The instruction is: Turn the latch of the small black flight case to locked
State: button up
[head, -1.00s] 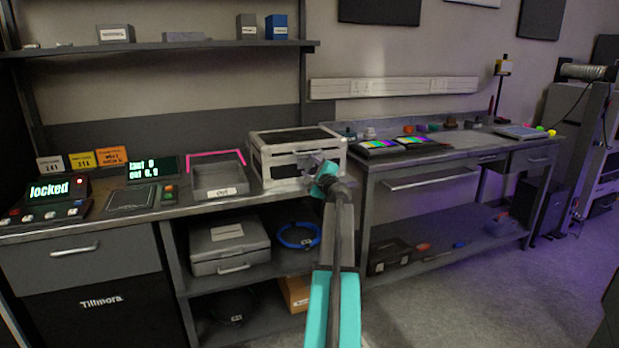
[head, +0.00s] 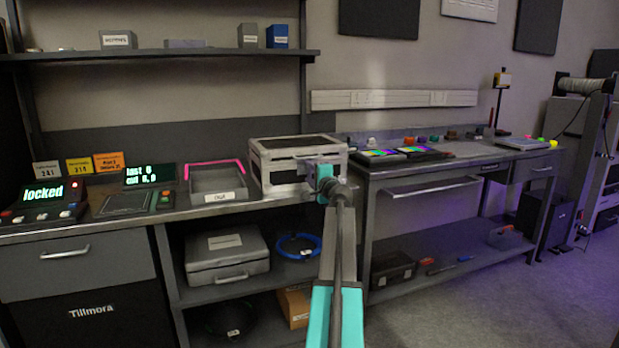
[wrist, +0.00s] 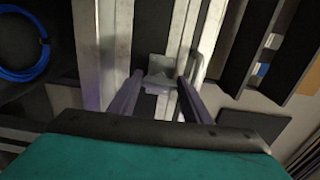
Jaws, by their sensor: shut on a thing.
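The small black flight case (head: 276,172), with dark panels and silver edges, stands on the bench beside the tray. My gripper (head: 322,165) is at the right part of its front face. The wrist view shows the case's silver edging (wrist: 116,45) turned on its side. There, my gripper (wrist: 161,79) has its two fingers on either side of a small pale metal latch (wrist: 160,66) and is shut on it. My wrist hides much of the latch in the head view, and I cannot tell its exact angle.
A grey tray (head: 217,198) with a pink rim stands left of the case. A control box (head: 45,206) shows "locked". A second bench (head: 440,168) is to the right. A grey case (head: 227,262) and a blue cable coil (head: 299,246) are on the shelf below.

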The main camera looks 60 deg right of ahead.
jog(key=shift+w, duration=0.1)
jog(key=o, duration=1)
jog(key=shift+c, duration=0.2)
jog(key=shift+o, duration=0.2)
jog(key=shift+a, duration=0.1)
